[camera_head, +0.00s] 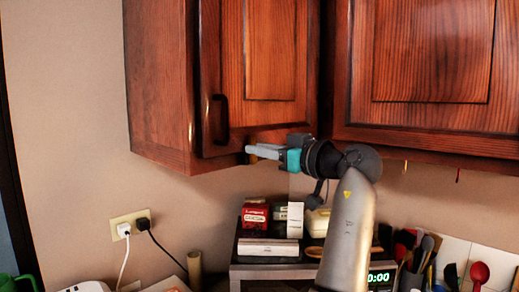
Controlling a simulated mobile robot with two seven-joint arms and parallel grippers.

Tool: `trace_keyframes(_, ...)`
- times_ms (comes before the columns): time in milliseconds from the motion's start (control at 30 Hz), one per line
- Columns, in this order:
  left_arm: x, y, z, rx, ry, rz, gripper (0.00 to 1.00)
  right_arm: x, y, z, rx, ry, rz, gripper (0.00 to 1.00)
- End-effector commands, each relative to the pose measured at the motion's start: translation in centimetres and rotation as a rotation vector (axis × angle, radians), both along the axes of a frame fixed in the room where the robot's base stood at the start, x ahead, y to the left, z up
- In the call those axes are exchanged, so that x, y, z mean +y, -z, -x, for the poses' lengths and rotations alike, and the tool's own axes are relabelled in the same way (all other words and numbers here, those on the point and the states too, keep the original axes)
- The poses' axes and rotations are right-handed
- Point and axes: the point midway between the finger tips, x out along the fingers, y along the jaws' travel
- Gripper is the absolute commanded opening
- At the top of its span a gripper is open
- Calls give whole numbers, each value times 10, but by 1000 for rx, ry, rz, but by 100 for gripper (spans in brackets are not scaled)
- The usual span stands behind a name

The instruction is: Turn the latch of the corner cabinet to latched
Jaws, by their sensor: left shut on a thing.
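The corner cabinet (270,48) is dark red-brown wood and hangs on the wall at upper centre-left. Its door appears closed, with a dark vertical handle (220,119) near its left edge. My left gripper (252,151) reaches in from the lower right and points left at the lower edge of this door. Its pale fingers are shut, with a teal part behind them. The latch cannot be made out apart from the fingers, which cover that spot, and its turn angle cannot be told. My right gripper is not in view.
A second wall cabinet (432,50) hangs at the right. Utensils stand at lower right, including a red spoon (480,271). A wall socket (130,226) with plugs is at left. Bare wall lies left of the cabinet.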

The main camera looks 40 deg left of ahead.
Motion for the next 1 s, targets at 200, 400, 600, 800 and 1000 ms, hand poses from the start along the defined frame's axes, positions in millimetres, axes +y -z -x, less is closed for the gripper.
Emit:
trace_keyframes(200, 0, 0, -2, 74, 1, -6, 0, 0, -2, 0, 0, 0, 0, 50)
trace_keyframes(400, 0, 0, -3, 99, 1, -9, 0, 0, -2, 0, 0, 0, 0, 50)
trace_keyframes(600, 0, 0, -3, 103, 0, -9, 0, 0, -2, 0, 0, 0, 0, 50)
trace_keyframes(800, 0, 0, -3, 102, 0, -10, 24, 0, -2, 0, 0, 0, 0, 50)
trace_keyframes(1000, 0, 0, -3, 101, 0, -9, 47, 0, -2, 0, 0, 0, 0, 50)
